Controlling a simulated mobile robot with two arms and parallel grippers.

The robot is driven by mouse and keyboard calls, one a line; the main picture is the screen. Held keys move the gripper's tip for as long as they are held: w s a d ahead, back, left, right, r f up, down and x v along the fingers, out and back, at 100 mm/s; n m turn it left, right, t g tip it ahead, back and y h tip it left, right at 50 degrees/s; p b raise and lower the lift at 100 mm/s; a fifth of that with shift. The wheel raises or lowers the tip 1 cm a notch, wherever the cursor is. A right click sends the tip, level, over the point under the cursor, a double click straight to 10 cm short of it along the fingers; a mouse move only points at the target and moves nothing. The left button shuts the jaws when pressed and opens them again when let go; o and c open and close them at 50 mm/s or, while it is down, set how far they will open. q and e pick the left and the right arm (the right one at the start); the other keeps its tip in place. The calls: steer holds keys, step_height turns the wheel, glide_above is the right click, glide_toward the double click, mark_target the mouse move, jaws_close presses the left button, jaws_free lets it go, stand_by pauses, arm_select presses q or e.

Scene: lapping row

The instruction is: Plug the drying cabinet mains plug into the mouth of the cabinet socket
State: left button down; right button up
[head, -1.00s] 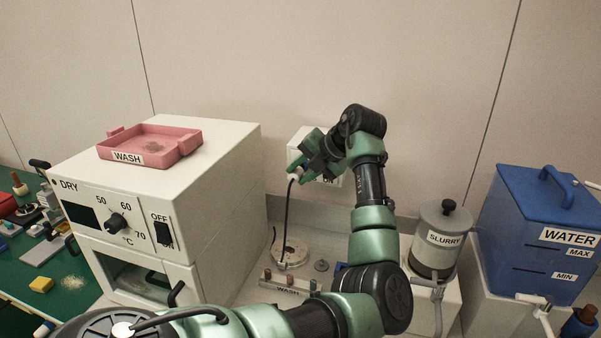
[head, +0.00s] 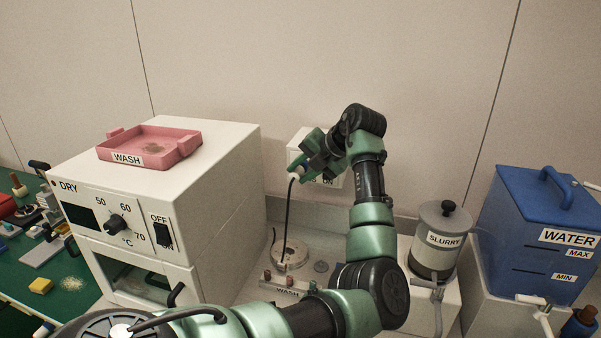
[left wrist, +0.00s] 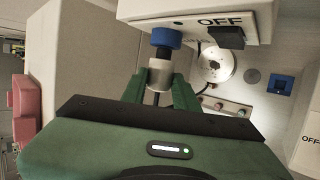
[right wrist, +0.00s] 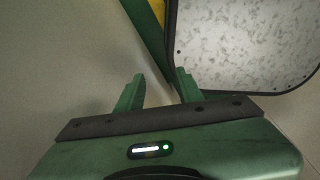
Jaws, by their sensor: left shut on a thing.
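The mains plug (left wrist: 158,76) is a pale grey body held between the fingers of my left gripper (left wrist: 159,84). In the head view, the plug's white end (head: 294,177) shows at the gripper, with a dark cord (head: 287,215) hanging down. The cabinet socket (head: 297,146) is a white box on the wall, partly hidden behind my left gripper (head: 312,160). In the left wrist view, a blue round collar (left wrist: 166,38) sits at the socket box (left wrist: 190,12), in line with the plug's end. I cannot tell whether the plug is inside it. My right gripper (right wrist: 158,82) is open and empty.
The white drying cabinet (head: 228,150) stands left, with a pink wash tray (head: 185,147) on top. A wash unit (head: 290,291) lies below the socket. The slurry pot (head: 440,245) and blue water tank (head: 535,225) stand right. A grey speckled panel (right wrist: 240,45) is near my right gripper.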

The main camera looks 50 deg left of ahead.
arm_select(q)
steer(key=shift+w+a, duration=0.45)
steer(key=shift+w, duration=0.25)
stand_by(0.3)
steer(key=c, duration=1.3)
jaws_free()
steer(key=o, duration=0.3)
steer(key=shift+w, duration=0.1)
steer(key=shift+d+r, duration=0.3)
steer(key=shift+d, duration=0.1)
steer(key=b+v, duration=0.2)
steer(key=v, duration=0.4)
steer(key=shift+r, duration=0.35)
steer(key=shift+d, duration=0.15)
